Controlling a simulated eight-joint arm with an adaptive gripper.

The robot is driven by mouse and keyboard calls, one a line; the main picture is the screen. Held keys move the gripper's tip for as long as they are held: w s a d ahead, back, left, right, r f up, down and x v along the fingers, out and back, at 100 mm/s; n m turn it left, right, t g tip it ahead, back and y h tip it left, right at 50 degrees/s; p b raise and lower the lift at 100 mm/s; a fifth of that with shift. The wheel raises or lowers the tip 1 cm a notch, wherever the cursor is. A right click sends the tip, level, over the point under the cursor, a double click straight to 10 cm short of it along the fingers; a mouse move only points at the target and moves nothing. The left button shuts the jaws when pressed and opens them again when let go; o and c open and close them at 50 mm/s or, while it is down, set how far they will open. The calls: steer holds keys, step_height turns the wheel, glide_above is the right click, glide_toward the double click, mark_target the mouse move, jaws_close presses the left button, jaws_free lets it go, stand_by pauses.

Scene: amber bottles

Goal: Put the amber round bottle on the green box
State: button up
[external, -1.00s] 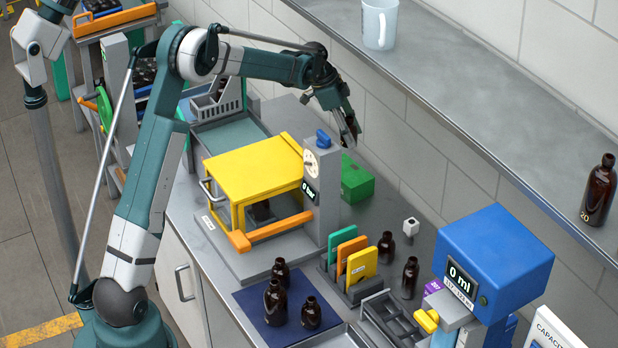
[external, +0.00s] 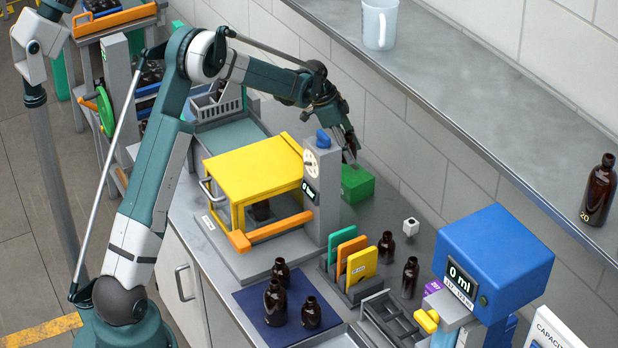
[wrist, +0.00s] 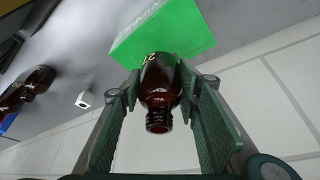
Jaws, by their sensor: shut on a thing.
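My gripper (external: 349,147) is just above the green box (external: 360,184), behind the grey gauge column. In the wrist view the amber round bottle (wrist: 160,85) sits between the two finger pads, and my gripper is shut on it. Its neck points toward the camera and its base toward the green box (wrist: 165,35). Pale marks show near its base. Whether the base touches the box top cannot be told. In the external view the bottle is mostly hidden by the fingers.
The grey gauge column (external: 322,185) and yellow cabinet (external: 255,172) stand close, left of the green box. A wall shelf (external: 470,100) runs behind on the right. Several amber bottles stand on the blue mat (external: 250,300) and near the colored racks. A blue dispenser (external: 495,255) stands at right.

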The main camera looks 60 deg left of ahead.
steer(key=shift+f, duration=1.85)
steer(key=shift+f, duration=0.15)
steer(key=o, duration=0.9)
steer(key=shift+v, duration=6.15)
steer(key=shift+o, duration=0.2)
steer(key=shift+w, duration=0.1)
